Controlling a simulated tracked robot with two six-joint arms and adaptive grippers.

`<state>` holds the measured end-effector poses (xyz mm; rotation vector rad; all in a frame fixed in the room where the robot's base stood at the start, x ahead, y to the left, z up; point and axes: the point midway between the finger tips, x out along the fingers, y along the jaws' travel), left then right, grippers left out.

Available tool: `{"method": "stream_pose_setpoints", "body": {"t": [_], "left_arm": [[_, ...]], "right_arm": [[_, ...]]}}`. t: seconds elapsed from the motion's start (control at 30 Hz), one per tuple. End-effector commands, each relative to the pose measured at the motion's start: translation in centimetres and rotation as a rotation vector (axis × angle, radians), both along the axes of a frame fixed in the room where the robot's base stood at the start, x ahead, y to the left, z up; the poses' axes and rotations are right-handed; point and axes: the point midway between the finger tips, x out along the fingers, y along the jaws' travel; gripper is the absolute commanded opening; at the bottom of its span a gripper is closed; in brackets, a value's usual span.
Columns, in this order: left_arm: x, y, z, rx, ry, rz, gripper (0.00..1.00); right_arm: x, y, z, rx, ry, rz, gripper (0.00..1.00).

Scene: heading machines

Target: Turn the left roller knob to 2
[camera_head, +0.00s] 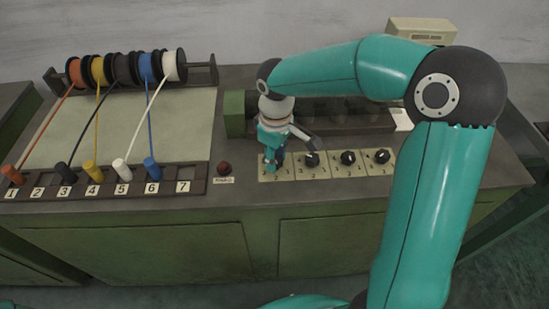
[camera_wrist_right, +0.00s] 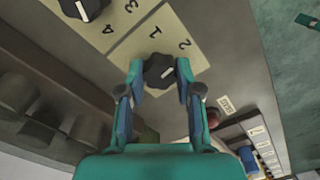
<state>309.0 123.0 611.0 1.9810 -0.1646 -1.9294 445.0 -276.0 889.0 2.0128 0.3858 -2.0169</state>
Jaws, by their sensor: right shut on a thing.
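The left roller knob is a black dial knob (camera_wrist_right: 158,70) on a cream plate (camera_wrist_right: 165,45) with printed numbers. In the wrist view it sits between the fingertips of my right gripper (camera_wrist_right: 160,78). The right gripper is shut on it, one finger on each side. The numbers 1 and 2 show beside the knob; a short pale mark is on its face, but I cannot tell which number it points to. In the head view my right gripper (camera_head: 272,160) hides this knob. My left gripper is not in view.
More black knobs (camera_head: 348,157) stand in a row to the right on cream plates. A red button (camera_head: 224,168) is just left of the gripper. Colored spools (camera_head: 125,68) and plugs in a numbered strip (camera_head: 105,182) fill the left of the bench.

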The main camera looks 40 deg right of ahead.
Motion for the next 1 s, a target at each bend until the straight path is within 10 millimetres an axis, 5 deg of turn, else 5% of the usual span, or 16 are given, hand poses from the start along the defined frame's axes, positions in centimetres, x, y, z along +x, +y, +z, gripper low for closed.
{"method": "stream_pose_setpoints", "body": {"t": [0.8,0.83,1.0], "left_arm": [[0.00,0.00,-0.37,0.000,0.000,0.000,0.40],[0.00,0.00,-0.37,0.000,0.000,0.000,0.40],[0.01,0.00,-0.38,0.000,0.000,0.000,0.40]], "right_arm": [[0.40,-0.12,0.37,-0.001,-0.018,-0.145,0.00],[0.40,-0.12,0.37,-0.001,-0.018,-0.145,0.37],[0.25,-0.09,0.25,0.000,-0.012,-0.144,0.59]]}}
